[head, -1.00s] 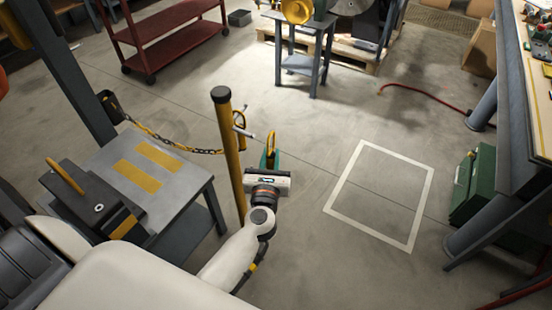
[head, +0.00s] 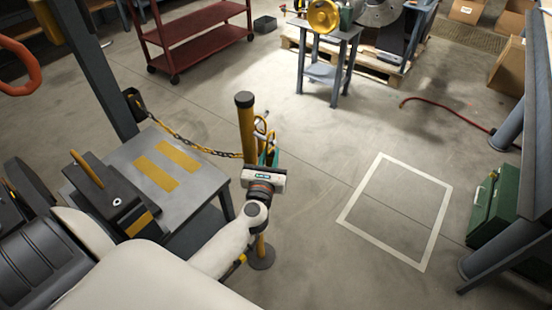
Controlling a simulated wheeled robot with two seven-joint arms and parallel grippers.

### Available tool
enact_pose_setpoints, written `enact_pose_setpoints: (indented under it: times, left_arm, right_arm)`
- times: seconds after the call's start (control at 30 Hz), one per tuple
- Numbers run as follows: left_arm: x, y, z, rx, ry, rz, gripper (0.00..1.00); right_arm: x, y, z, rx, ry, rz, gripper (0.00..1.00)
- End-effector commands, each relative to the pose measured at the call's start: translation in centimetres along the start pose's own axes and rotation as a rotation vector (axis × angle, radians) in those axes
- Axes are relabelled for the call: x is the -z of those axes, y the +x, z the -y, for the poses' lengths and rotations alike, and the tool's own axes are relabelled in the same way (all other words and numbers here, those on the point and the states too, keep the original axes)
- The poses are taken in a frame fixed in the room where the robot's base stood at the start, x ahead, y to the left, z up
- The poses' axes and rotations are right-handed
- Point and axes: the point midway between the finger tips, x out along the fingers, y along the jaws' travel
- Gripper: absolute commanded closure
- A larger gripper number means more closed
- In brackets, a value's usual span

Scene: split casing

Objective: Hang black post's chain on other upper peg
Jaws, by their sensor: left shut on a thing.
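A yellow post with a black cap (head: 245,125) stands upright on a round floor base (head: 262,258). Yellow loops (head: 262,124) show at its upper right side; I cannot tell which pegs are free. A black-and-yellow chain (head: 185,140) runs from a dark holder (head: 134,100) at the left, sagging, to behind this post. My left gripper (head: 266,164) is just right of the post, in front of it in the picture, shut on a small green-and-yellow piece (head: 270,155), apparently at the chain's end. Its fingertips are mostly hidden. My right gripper is out of view.
A grey table (head: 205,195) with yellow strips stands left of the post, with a dark box (head: 110,200) on its left side. A dark column (head: 85,70) rises behind it. Clear floor with a white outlined square (head: 395,212) lies to the right.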

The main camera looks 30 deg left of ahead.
Motion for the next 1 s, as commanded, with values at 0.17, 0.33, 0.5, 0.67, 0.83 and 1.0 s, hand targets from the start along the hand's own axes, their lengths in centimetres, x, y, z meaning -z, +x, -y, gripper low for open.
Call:
enact_pose_setpoints:
  times: [0.17, 0.33, 0.5, 0.67, 0.83, 1.0]
  left_arm:
    - [0.0, 0.5, 1.0, -0.001, 0.002, -0.001, 1.00]
    - [-0.6, 0.8, 1.6, -0.001, 0.001, 0.000, 1.00]
    - [-1.0, 1.0, 2.0, -0.001, 0.000, 0.001, 1.00]
    - [-1.1, 1.1, 2.1, -0.002, 0.000, 0.002, 1.00]
    - [-1.1, 1.1, 2.1, -0.002, 0.000, 0.003, 1.00]
    - [-1.2, 1.0, 2.1, -0.002, 0.000, 0.004, 1.00]
  right_arm:
    - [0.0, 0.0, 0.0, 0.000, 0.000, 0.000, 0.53]
    - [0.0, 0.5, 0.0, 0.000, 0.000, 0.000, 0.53]
    - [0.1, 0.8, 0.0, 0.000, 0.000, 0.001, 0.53]
    - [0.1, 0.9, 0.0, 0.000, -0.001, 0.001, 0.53]
    - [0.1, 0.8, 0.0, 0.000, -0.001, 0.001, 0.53]
    - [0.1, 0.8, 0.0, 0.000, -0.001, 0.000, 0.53]
